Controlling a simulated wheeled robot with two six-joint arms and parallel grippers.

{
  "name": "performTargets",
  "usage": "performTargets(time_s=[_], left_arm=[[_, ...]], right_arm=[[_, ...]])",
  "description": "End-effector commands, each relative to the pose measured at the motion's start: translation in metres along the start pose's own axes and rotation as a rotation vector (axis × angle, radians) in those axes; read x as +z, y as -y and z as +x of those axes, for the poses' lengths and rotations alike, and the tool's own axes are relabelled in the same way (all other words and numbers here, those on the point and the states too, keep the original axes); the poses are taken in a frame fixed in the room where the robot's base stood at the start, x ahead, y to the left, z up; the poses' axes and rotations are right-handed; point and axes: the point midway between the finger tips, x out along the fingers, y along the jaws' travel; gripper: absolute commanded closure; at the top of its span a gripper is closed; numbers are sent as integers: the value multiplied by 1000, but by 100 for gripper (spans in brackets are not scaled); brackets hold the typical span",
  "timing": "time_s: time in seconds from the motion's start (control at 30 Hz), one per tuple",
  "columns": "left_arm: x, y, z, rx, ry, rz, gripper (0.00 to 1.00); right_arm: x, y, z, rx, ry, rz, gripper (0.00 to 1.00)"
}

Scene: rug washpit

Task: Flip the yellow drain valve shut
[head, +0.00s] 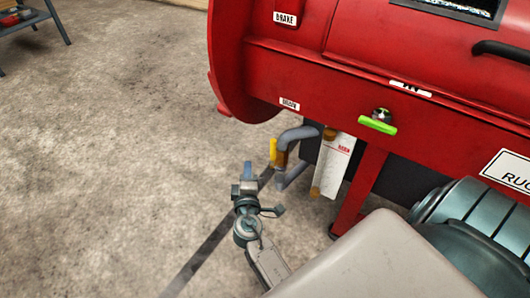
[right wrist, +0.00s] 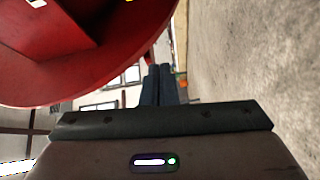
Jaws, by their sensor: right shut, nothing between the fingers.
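The yellow drain valve lever (head: 273,150) stands roughly upright beside a brass valve body on the grey drain pipe (head: 297,134), under the red drum machine. My right gripper (head: 248,168) is just below and left of the lever in the head view, with a small visible gap between them; depth is hard to judge. Its fingers are shut and empty; they also show together in the right wrist view (right wrist: 160,84). The lever is not clearly seen in the right wrist view. My left gripper is in neither view.
The red machine (head: 270,75) overhangs the valve, with a green-handled knob (head: 377,125) on its front.

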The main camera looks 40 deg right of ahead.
Motion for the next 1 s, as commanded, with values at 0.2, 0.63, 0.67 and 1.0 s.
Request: performTargets(time_s=[0.2,0.63,0.67,1.0], left_arm=[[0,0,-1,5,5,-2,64],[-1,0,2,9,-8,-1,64],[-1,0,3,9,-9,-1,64],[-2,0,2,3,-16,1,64]], right_arm=[[11,13,-6,7,81,-107,100],[12,12,-2,10,84,-111,100],[12,12,1,10,84,-111,100],[17,11,64,13,83,-112,100]])
